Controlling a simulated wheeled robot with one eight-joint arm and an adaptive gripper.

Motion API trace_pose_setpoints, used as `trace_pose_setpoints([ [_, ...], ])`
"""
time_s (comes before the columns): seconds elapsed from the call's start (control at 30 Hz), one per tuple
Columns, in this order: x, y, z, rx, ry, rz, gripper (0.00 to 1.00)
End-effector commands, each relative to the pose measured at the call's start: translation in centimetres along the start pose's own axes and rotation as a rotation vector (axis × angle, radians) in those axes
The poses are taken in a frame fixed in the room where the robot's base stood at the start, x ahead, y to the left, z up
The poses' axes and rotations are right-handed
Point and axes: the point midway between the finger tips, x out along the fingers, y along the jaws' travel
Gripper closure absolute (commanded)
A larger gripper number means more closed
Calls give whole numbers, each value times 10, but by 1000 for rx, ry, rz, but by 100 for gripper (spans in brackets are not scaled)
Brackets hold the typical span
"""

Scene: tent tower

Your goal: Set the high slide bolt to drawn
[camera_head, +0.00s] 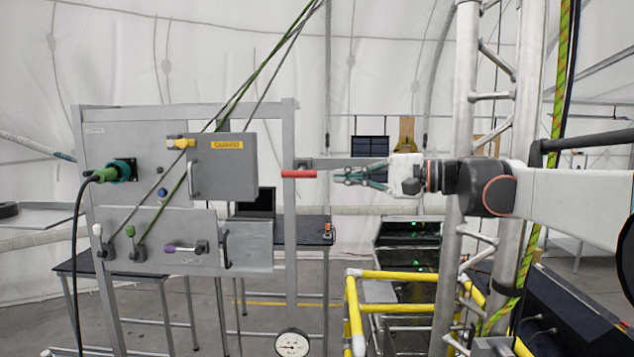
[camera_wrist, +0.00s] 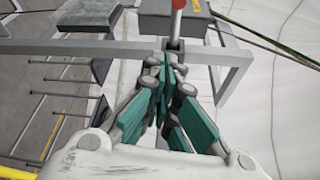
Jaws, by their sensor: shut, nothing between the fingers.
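My gripper (camera_head: 340,174) is shut and empty, pointing left. In the head view its tips are beside the right end of a red handle (camera_head: 298,173) at the frame's right post. The red handle also shows in the wrist view (camera_wrist: 179,5), just beyond the shut fingers (camera_wrist: 165,62); I cannot tell whether they touch. A yellow-knobbed fitting (camera_head: 180,143) is at the upper left of the grey guard box (camera_head: 222,168). No label names the high slide bolt, so I cannot tell for certain which fitting it is.
The grey panel (camera_head: 110,130) carries a green plug (camera_head: 103,175) with a black cable, and levers with white, green and purple (camera_head: 182,249) grips. Slanting ropes cross before it. A lattice metal tower (camera_head: 465,90) and yellow rails (camera_head: 355,310) stand near my arm.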

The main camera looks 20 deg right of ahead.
Motion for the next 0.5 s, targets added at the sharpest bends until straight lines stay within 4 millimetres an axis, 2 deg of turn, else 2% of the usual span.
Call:
trace_pose_setpoints([
  [0.03, -12, 2, -1, 0, 4, -1, 100],
  [0.2, -40, 1, -1, 0, 3, -1, 100],
  [0.33, -53, 1, 0, 0, 2, 0, 100],
  [0.5, -58, 0, 1, 0, 0, 0, 100],
])
